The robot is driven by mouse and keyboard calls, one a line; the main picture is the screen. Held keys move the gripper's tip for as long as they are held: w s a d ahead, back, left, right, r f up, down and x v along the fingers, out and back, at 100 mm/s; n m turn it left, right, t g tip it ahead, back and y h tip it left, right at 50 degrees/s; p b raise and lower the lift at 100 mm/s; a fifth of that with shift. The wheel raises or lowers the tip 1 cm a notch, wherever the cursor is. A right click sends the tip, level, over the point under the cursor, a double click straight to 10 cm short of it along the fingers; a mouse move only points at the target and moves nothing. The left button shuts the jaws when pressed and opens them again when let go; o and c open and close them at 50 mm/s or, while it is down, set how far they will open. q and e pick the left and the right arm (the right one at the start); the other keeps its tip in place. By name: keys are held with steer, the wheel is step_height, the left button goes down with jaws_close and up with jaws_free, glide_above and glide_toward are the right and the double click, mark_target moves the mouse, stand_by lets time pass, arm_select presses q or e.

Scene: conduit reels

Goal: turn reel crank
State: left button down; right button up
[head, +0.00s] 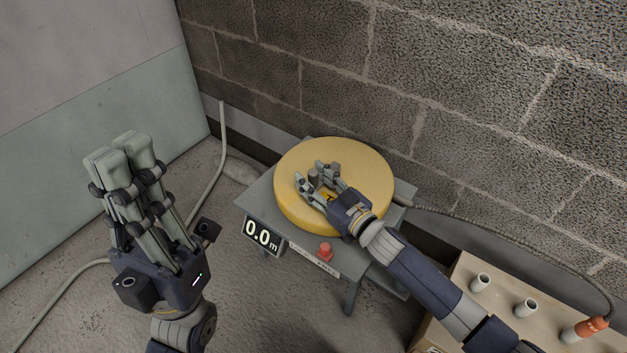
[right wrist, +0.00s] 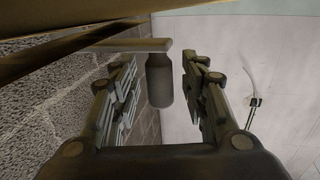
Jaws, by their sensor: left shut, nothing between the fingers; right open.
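The yellow reel (head: 365,165) lies flat on a small grey table (head: 258,205) against the block wall. Its grey crank handle (head: 313,178) stands near the reel's middle. My right gripper (head: 310,174) is over the reel, open, with its fingers on either side of the handle. In the right wrist view the dark handle (right wrist: 159,82) hangs from the crank arm (right wrist: 125,45) between the open fingers (right wrist: 158,62), with gaps showing on both sides. My left gripper (head: 118,150) is shut and empty, raised at the left, well away from the reel.
A display (head: 261,236) on the table front reads 0.0 m, with a red button (head: 325,251) beside it. A tan box (head: 462,285) at lower right carries white tubes (head: 480,282) and an orange connector (head: 585,329). A grey conduit (head: 480,221) runs along the wall.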

steer(key=shift+w, duration=0.1)
jaws_close()
steer(key=shift+w+a+r+m+t+h, duration=0.1)
steer(key=shift+a+m+t+h, duration=0.2)
steer(key=shift+a+h, duration=0.15)
steer(key=shift+w+a+m+t+h, duration=0.15)
steer(key=shift+w+m+t+h, duration=0.15)
steer(key=shift+m+t+h, duration=0.25)
jaws_free()
steer(key=shift+s, duration=0.1)
steer(key=v, duration=1.2)
